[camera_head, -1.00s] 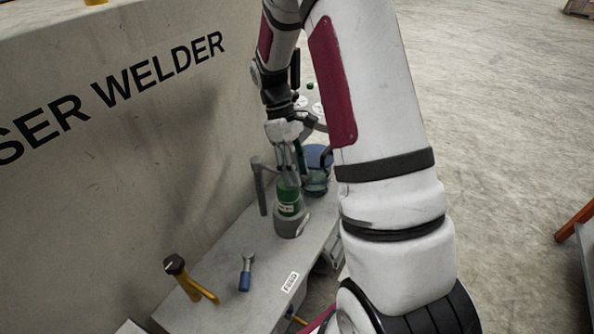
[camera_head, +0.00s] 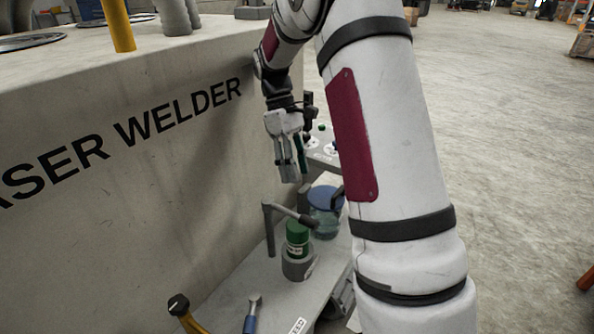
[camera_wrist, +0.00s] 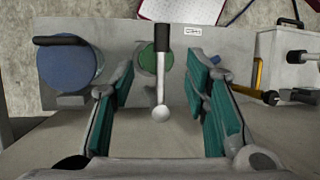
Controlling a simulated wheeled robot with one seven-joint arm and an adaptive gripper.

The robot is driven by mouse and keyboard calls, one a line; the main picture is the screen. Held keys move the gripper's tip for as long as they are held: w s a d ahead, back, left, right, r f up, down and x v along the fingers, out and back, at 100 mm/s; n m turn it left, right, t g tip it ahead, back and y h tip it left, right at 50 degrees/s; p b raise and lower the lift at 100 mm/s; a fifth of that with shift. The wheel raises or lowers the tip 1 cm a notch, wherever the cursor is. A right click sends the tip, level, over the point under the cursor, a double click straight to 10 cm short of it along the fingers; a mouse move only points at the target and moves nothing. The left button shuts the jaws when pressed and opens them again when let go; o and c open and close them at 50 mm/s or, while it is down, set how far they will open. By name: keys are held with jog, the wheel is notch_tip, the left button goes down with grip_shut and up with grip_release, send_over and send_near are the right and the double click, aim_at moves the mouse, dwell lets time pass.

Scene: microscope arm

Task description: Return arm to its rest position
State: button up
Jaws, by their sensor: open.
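A grey bent arm (camera_head: 284,211) rises from the bench on an upright post, and its dark end reaches over a green container (camera_head: 297,239) in a grey round holder. In the wrist view the arm (camera_wrist: 161,72) runs from a pale ball to a black end, crossing the green lid (camera_wrist: 148,58). I cannot tell whether it touches the lid. My gripper (camera_head: 290,178) is open, fingers pointing down, above and apart from the arm. In the wrist view the arm lies between the spread green-padded fingers (camera_wrist: 162,68), with nothing held.
A blue-lidded clear jar (camera_head: 325,212) stands just behind the container. A yellow-handled tool (camera_head: 184,315) and a blue-handled tool (camera_head: 252,314) lie nearer on the bench. The LASER WELDER wall (camera_head: 150,150) borders the bench on the left. Open floor lies right.

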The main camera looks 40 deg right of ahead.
dwell(0.3)
jog(key=s+a+r+m+t+h, duration=0.15)
jog(key=s+a+r+t, duration=0.35)
jog(key=s+a+r, duration=0.55)
jog(key=s+a+r+m+t+y, duration=0.1)
jog(key=s+a+m+t, duration=0.2)
jog(key=s, duration=0.8)
jog(key=shift+s+a+r+m+t, duration=0.2)
jog(key=shift+a+r+m+t, duration=0.15)
jog(key=shift+a+t, duration=0.6)
jog(key=shift+d, duration=0.1)
